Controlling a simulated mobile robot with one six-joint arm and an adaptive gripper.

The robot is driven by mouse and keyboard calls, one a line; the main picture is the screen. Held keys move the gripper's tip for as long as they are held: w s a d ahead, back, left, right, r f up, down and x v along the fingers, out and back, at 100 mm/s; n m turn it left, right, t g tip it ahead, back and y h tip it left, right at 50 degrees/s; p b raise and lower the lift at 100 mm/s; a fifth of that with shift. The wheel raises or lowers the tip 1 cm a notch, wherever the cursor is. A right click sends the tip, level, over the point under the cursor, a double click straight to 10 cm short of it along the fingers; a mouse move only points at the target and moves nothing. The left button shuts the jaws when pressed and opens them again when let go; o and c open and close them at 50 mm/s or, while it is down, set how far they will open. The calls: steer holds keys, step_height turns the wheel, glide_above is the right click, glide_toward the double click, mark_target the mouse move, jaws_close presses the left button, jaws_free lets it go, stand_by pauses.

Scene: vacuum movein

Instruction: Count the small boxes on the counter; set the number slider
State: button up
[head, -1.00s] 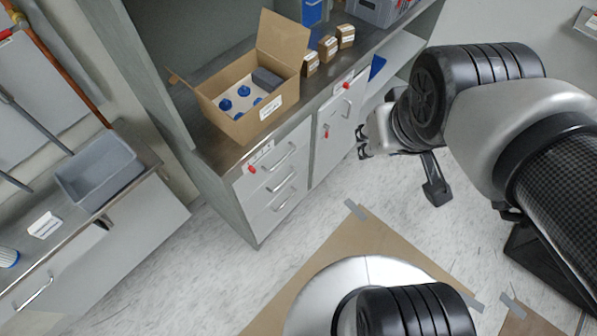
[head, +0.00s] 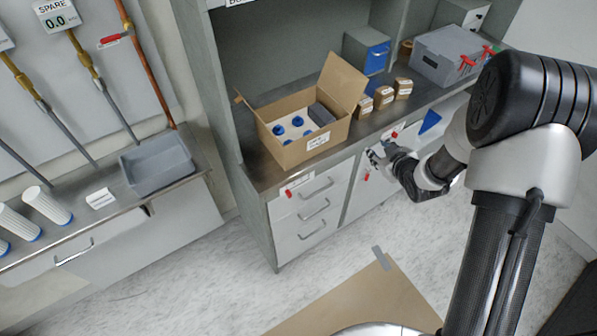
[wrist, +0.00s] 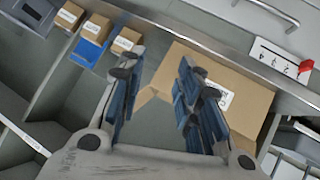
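Three small brown boxes with white labels stand in a row on the counter (head: 262,172), at the left (head: 365,106), middle (head: 384,97) and right (head: 403,88). They also show in the wrist view at upper left (wrist: 128,40). White strips with red knobs sit on the counter's front edge, one at left (head: 299,182) and one near my gripper. The wrist view shows a marked white strip (wrist: 278,62) with its red knob (wrist: 305,67) at the right end; its marks are too small to read. My gripper (head: 377,156) is open and empty before the counter front (wrist: 158,85).
A large open carton (head: 310,143) holds several blue-capped items. A grey crate (head: 440,62) with red-handled tools and a blue-fronted bin (head: 377,58) stand farther back. Drawers with handles (head: 318,188) are below. A grey tray (head: 157,165) is at left.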

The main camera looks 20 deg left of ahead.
steer(key=s+a+f+n+y, duration=0.1)
steer(key=s+a+f+y, duration=0.2)
steer(key=f, duration=0.5)
steer(key=t+y+p, duration=0.2)
steer(key=y, duration=0.4)
glide_toward(291, 196)
steer(key=b+x, duration=0.2)
steer(key=x, duration=0.7)
steer(key=shift+a+b, duration=0.15)
steer(key=shift+b, duration=0.15)
jaws_close()
